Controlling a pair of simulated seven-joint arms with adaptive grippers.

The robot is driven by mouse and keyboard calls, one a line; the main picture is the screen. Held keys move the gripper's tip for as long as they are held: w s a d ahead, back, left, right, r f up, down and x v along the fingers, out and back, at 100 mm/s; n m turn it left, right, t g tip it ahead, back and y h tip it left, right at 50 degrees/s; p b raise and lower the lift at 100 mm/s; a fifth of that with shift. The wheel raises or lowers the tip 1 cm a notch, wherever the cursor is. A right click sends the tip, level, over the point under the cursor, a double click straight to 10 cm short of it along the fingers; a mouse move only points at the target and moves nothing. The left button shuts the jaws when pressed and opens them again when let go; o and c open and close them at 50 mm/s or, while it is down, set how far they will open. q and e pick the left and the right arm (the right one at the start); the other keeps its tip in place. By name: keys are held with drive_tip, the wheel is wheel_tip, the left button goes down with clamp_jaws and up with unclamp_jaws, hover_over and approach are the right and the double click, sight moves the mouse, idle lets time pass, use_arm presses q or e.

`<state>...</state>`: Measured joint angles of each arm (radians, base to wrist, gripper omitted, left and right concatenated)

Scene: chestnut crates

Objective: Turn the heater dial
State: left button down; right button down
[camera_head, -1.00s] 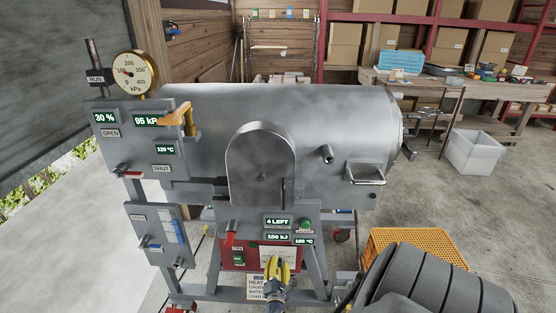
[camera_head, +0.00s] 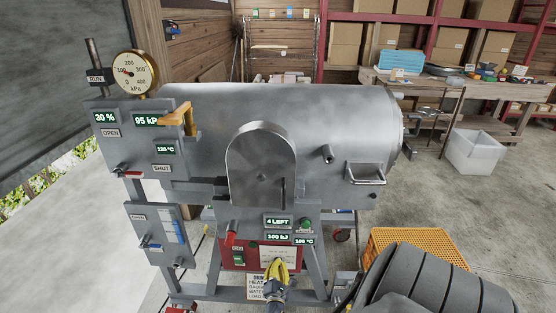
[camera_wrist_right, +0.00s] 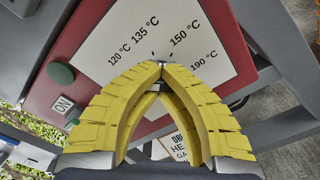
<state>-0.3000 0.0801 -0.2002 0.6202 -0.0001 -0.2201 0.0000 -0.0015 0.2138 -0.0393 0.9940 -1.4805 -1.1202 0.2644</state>
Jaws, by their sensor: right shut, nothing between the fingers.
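The heater's red panel (camera_head: 230,267) sits low on the grey machine's frame. Its white scale plate (camera_wrist_right: 195,20) reads 120, 135, 150 and 190 °C in the right wrist view. My right gripper (camera_head: 277,263) has yellow ribbed fingers and is in front of this plate. In the right wrist view its fingertips (camera_wrist_right: 161,67) meet in a point below the scale marks, with nothing held between them. The fingers hide most of the dial area, so I cannot tell the dial's setting or whether they touch it. My left gripper is not in view.
A green button (camera_wrist_right: 60,73) and an ON label (camera_wrist_right: 63,105) are left of the fingers. A yellow crate (camera_head: 400,240) stands on the floor at right.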

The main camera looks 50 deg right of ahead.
drive_tip(key=shift+s+d+r, duration=0.1)
drive_tip(key=shift+d+r, duration=0.05)
drive_tip(key=shift+d, duration=0.05)
drive_tip(key=shift+d+m, duration=0.1)
drive_tip(key=shift+m, duration=2)
drive_tip(key=c, duration=1)
unclamp_jaws()
drive_tip(key=shift+s+d, duration=0.1)
drive_tip(key=shift+s, duration=0.1)
drive_tip(key=shift+o, duration=0.2)
drive_tip(key=shift+w, duration=0.1)
drive_tip(key=shift+a, duration=0.45)
drive_tip(key=v, duration=1.1)
drive_tip(key=shift+s, duration=0.3)
drive_tip(key=shift+a, duration=0.1)
